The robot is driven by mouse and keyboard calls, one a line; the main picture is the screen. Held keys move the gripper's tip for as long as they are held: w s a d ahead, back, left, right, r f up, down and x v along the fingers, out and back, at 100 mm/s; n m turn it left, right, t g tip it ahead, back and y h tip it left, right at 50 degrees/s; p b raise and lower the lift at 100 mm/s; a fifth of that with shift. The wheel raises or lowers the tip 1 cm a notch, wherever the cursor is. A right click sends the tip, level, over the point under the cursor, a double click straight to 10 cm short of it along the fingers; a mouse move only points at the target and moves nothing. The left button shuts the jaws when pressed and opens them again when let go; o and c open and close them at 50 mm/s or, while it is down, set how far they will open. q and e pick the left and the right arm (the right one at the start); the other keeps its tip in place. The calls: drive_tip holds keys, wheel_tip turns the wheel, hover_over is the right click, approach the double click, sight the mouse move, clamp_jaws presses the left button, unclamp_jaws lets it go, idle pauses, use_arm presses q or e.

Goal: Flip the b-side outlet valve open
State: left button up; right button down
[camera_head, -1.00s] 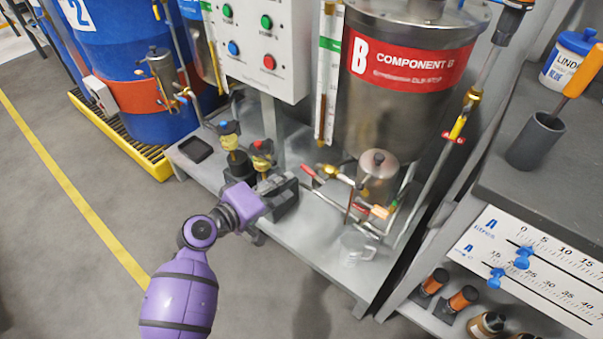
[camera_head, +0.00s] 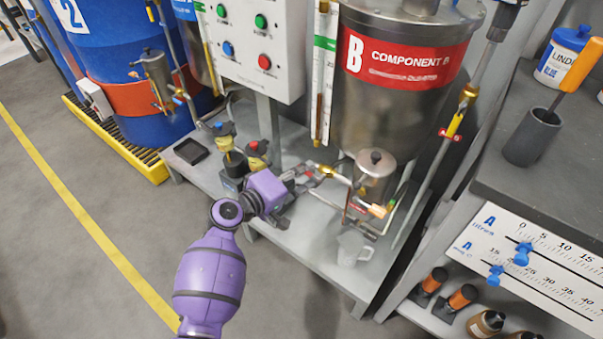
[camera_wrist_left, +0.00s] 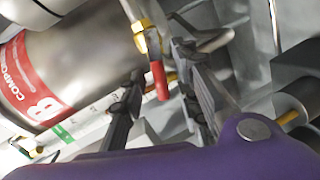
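The B tank (camera_head: 385,110) is a steel vessel with a red "COMPONENT B" label; it also shows in the left wrist view (camera_wrist_left: 75,65). The brass outlet valve (camera_head: 326,170) sits low at its front left. In the left wrist view, the valve body (camera_wrist_left: 148,38) carries a red lever (camera_wrist_left: 159,82). My left gripper (camera_head: 304,178) is at the valve and covers the lever in the head view. In the left wrist view its fingers (camera_wrist_left: 160,66) are apart, with the lever showing between them; contact is not clear. My right gripper is out of view.
A steel pot (camera_head: 376,172) and a clear jug (camera_head: 354,248) stand right of the gripper on the grey bench (camera_head: 310,245). Blue- and red-topped fittings (camera_head: 256,150) are close to the left. A control box (camera_head: 250,55) is above.

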use_arm(q)
drive_tip(key=c, duration=0.7)
clamp_jaws()
drive_tip(key=f+n+b, duration=0.1)
drive_tip(key=n, duration=0.1)
drive_tip(key=shift+a+f+n+h, duration=0.1)
drive_tip(key=shift+f+n+h, duration=0.1)
drive_tip(key=shift+n+h, duration=0.15)
drive_tip(key=o, duration=0.7)
unclamp_jaws()
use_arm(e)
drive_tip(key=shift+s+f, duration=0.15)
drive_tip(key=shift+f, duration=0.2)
